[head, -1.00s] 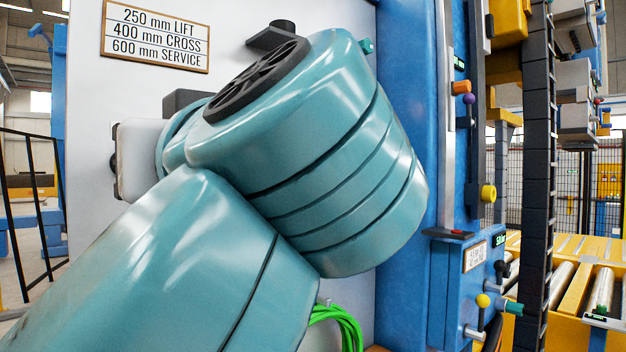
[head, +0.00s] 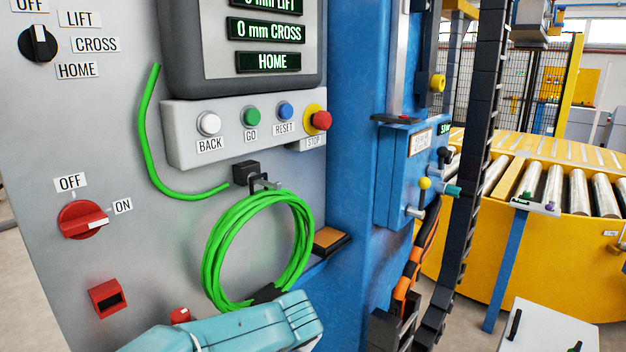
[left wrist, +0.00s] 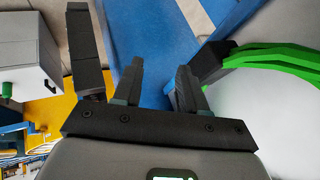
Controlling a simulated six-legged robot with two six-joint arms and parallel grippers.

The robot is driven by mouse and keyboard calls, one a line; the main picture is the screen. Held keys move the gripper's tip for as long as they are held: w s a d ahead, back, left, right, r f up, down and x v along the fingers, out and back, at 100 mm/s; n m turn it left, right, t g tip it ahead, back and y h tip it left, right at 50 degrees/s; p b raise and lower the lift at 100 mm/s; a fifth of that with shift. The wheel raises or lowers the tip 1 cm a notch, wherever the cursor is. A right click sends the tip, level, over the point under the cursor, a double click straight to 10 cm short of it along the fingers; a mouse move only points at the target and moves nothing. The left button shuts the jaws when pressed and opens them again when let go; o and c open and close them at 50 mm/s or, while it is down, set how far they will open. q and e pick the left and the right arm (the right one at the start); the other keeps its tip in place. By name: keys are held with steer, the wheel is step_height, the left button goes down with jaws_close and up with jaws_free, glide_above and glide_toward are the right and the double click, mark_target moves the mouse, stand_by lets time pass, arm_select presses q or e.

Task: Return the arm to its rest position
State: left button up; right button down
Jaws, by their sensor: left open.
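My left arm (head: 235,328) shows as a teal link at the bottom of the head view, below a hanging green cable coil. Its gripper fingers are not clearly seen there. In the left wrist view my left gripper (left wrist: 158,80) is open, with nothing between its dark fingers. The green coil (head: 217,245) hangs from a hook on the grey panel, with a black band (head: 267,294) at its bottom. Coil and band also show in the left wrist view, right of the fingers; I cannot tell how the band is fastened. My right gripper is out of view.
The grey panel carries a red switch (head: 83,220), a button box (head: 240,130) and a screen (head: 267,62) reading HOME. A blue column (head: 363,130) stands right of the panel. A yellow roller conveyor (head: 560,230) is farther right.

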arm_select(q)
steer(key=s+a+f+n+g+h, duration=0.25)
steer(key=s+f, duration=0.55)
steer(key=f, duration=0.4)
steer(key=s+a+f+n+g+h, duration=0.15)
steer(key=s+f+g, duration=0.25)
steer(key=s+f, duration=0.6)
steer(key=s+a+f+n, duration=0.2)
steer(key=s+f, duration=0.2)
steer(key=s, duration=0.3)
steer(key=s+a+f+n, duration=0.2)
steer(key=s+f+n, duration=0.1)
steer(key=s+f, duration=0.2)
steer(key=shift+s+f+g+h, duration=0.3)
steer(key=shift+s+g+h, duration=0.1)
steer(key=shift+s, duration=0.7)
